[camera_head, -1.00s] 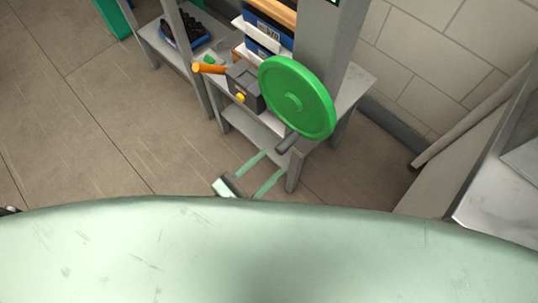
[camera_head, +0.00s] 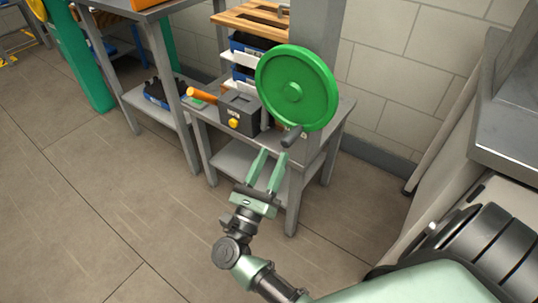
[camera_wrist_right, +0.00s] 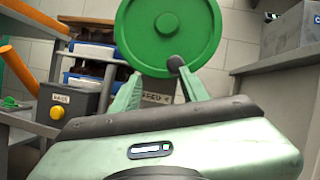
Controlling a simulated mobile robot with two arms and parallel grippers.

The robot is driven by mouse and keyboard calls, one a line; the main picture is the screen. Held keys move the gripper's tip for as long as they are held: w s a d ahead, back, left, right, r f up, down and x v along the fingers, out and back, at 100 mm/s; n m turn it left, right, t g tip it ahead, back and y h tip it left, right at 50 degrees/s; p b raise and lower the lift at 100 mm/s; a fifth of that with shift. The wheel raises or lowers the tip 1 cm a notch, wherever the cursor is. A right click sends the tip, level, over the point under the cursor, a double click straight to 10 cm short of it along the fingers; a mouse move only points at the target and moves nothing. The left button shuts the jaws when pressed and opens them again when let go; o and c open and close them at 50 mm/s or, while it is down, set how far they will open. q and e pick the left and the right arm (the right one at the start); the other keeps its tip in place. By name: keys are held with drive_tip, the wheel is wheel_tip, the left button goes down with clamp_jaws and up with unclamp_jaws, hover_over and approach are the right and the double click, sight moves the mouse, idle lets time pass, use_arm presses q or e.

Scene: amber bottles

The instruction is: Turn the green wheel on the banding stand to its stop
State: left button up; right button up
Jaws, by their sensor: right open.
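The green wheel (camera_head: 295,88) is a solid round disc with a small hub, mounted on the grey banding stand (camera_head: 318,30). A dark grey handle (camera_head: 291,136) sticks out from its lower rim. My right gripper (camera_head: 269,164) is open and empty, just below and in front of the handle in the head view. In the right wrist view the wheel (camera_wrist_right: 168,28) stands beyond the fingers, and the handle (camera_wrist_right: 176,64) shows between and above the fingertips (camera_wrist_right: 163,82); I cannot tell whether they touch. My left gripper is not in view.
A dark grey box (camera_head: 239,112) with a yellow button and an orange-handled lever (camera_head: 202,95) sits left of the wheel. Shelves with blue bins (camera_head: 250,48) stand behind. A metal counter (camera_head: 505,130) is on the right.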

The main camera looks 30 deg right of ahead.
sight(292, 137)
drive_tip(key=d+r+m+g, duration=0.1)
drive_tip(key=d, duration=0.1)
drive_tip(key=w+d+r+m, duration=0.1)
drive_tip(key=d, duration=0.1)
drive_tip(key=d+r+m+g+h, duration=0.1)
drive_tip(key=d, duration=0.2)
drive_tip(key=shift+w+d+r+m+g+p, duration=0.1)
drive_tip(key=shift+w+r+m+g+p, duration=0.1)
drive_tip(key=shift+w+m+g+p, duration=0.15)
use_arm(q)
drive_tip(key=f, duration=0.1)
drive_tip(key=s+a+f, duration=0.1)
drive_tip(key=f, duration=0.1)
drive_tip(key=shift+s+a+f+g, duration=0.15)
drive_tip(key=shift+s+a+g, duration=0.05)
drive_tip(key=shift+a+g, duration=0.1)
use_arm(e)
clamp_jaws()
drive_tip(key=shift+f, duration=0.1)
idle(0.6)
